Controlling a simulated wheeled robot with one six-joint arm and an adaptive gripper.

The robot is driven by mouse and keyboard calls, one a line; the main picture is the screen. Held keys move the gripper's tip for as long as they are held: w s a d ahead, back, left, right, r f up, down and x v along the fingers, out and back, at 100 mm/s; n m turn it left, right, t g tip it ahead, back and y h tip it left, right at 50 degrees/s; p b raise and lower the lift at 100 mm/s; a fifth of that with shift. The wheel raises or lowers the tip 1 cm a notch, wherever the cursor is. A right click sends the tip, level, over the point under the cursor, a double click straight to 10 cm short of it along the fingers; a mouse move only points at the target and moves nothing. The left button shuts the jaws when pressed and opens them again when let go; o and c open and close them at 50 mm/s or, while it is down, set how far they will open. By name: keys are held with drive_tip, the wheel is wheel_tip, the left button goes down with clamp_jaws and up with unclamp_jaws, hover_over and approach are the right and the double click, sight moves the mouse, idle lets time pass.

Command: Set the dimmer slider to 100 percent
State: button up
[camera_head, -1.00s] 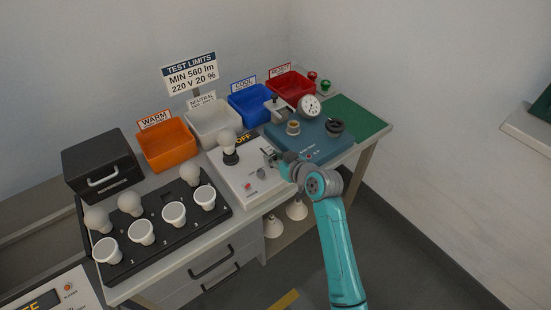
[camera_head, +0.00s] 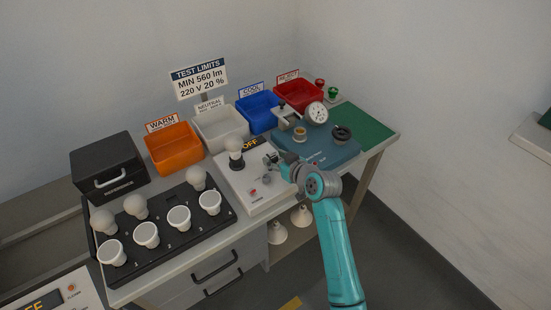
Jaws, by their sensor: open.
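The white test unit (camera_head: 262,199) sits on the bench with a bulb (camera_head: 235,146) upright in its socket. My gripper (camera_head: 272,159) is open and hangs just above the right part of the unit, beside the bulb. The dimmer slider cannot be made out; it may be hidden by my gripper. I cannot tell whether my fingers touch anything.
A black tray (camera_head: 165,246) with several bulbs lies left of the unit. A blue-grey fixture (camera_head: 315,152) with a gauge (camera_head: 316,113) stands close on the right. Orange (camera_head: 173,148), white (camera_head: 220,129), blue (camera_head: 258,112) and red (camera_head: 298,96) bins line the back.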

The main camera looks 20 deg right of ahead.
drive_tip(key=v, duration=1.1)
drive_tip(key=shift+s, duration=0.35)
drive_tip(key=shift+w+r, duration=0.1)
